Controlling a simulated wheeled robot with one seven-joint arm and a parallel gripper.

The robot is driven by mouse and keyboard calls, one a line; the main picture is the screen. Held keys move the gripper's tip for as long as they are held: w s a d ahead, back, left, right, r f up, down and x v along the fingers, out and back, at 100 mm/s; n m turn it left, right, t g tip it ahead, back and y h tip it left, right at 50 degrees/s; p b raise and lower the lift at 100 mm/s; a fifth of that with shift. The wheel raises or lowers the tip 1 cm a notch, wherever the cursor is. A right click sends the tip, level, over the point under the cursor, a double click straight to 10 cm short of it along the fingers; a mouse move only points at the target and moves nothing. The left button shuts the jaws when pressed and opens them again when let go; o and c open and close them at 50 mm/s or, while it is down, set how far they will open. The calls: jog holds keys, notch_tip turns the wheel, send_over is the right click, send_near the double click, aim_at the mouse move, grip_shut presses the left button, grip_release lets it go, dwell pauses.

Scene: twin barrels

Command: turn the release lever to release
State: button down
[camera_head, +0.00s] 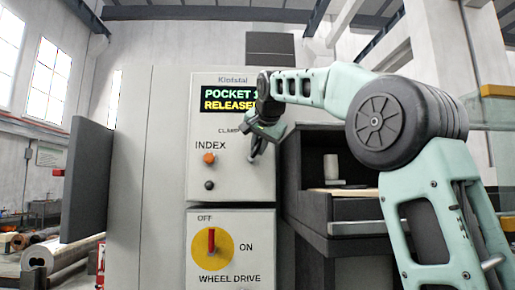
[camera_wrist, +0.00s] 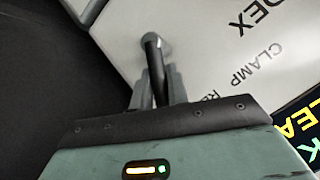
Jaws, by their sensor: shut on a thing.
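The release lever (camera_wrist: 152,55) is a dark rod coming off a round grey pivot on the light panel, beside the CLAMP lettering. My gripper (camera_wrist: 158,90) is shut on the lever, with one finger on each side of it. In the head view my gripper (camera_head: 256,148) is at the right edge of the control panel (camera_head: 232,180), right of the CLAMP label, and hides most of the lever. The display (camera_head: 229,100) reads "POCKET 1" and "RELEASE", its right end covered by my arm.
Left of the lever are an orange INDEX button (camera_head: 209,158) and a black knob (camera_head: 209,185). Below is a red wheel drive switch (camera_head: 211,241) on a yellow disc, pointing up to OFF. A dark recess (camera_head: 310,160) with a white cylinder (camera_head: 331,167) lies right of the panel.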

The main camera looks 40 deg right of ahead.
dwell(0.4)
jog(key=c, duration=1.4)
grip_release()
jog(key=shift+o, duration=0.2)
jog(key=v, duration=1.7)
jog(key=shift+s+b, duration=0.2)
jog(key=shift+b, duration=0.2)
jog(key=shift+r, duration=0.1)
jog(key=shift+c, duration=0.4)
